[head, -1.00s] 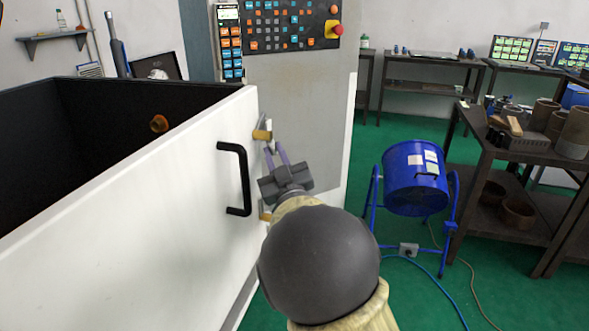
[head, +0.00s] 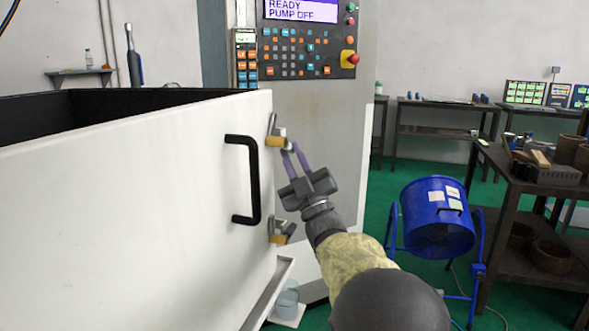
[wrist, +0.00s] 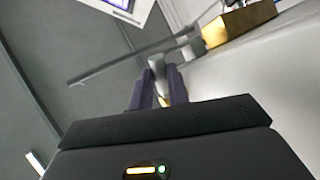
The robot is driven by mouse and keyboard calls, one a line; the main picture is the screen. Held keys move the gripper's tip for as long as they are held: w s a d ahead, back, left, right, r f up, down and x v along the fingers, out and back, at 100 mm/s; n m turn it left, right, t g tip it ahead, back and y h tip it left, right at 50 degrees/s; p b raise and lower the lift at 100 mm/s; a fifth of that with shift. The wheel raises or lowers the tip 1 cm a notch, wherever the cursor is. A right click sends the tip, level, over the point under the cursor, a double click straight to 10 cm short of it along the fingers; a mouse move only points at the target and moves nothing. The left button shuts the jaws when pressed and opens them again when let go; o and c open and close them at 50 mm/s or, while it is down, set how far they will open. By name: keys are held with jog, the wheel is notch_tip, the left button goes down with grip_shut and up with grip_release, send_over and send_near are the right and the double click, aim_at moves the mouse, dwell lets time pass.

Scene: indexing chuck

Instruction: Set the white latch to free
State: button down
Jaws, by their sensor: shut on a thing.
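The white latch (head: 279,131) is a small pale grey lever fitting with a brass-coloured block, at the upper right edge of the white door panel (head: 120,190). My gripper (head: 289,148) is at its right side, with two purple fingers closed on the latch's small end. In the wrist view, my gripper (wrist: 157,78) has a pale rounded knob (wrist: 157,62) between its fingertips. The brass block (wrist: 240,20) shows just beyond, at upper right. The fingers hide part of the lever. A second, similar latch (head: 280,233) sits lower on the same edge.
A black handle (head: 255,180) stands out from the door left of the latches. A grey control cabinet (head: 325,115) with a keypad and screen rises behind. A blue drum fan (head: 437,217) and dark benches (head: 530,185) stand to the right. Green floor (head: 375,215) shows between.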

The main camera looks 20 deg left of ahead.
dwell(0.4)
jog(key=c, duration=1.3)
grip_release()
jog(key=shift+c, duration=0.2)
jog(key=shift+f, duration=0.1)
jog(key=v, duration=1.7)
jog(key=shift+f+b, duration=0.2)
jog(key=shift+b, duration=0.15)
jog(key=shift+s+d, duration=0.1)
jog(key=shift+c, duration=0.2)
